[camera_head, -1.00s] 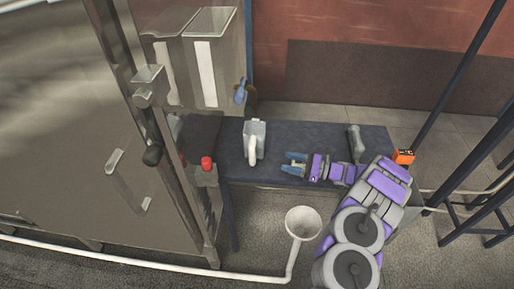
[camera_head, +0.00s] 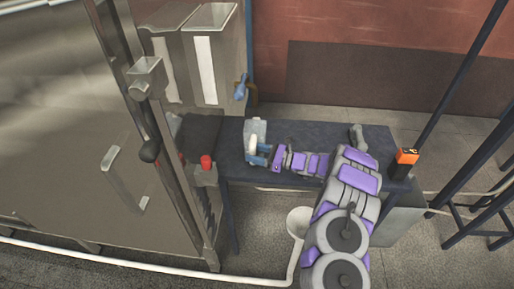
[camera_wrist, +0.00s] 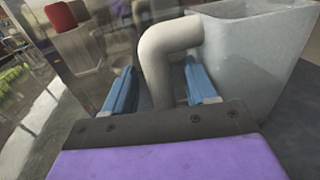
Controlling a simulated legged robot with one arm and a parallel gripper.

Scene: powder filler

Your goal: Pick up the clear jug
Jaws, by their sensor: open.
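The clear jug (camera_head: 256,129) stands upright on the dark table, a translucent grey vessel with a pale curved handle (camera_head: 252,147) facing the front. My gripper (camera_head: 257,156) is open at the handle, its blue fingers on either side of it. In the wrist view the jug (camera_wrist: 255,55) fills the upper right. Its handle (camera_wrist: 158,62) comes down between the two open blue fingers of my gripper (camera_wrist: 160,90). I cannot tell whether either finger touches the handle. The lower part of the handle is hidden behind the gripper's body.
The dark blue table (camera_head: 305,133) has free room right of the jug. A grey object (camera_head: 357,137) and an orange-black box (camera_head: 406,157) are toward its right end. The steel machine with a red button (camera_head: 206,162) stands at left. A white funnel (camera_head: 298,222) is in front.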

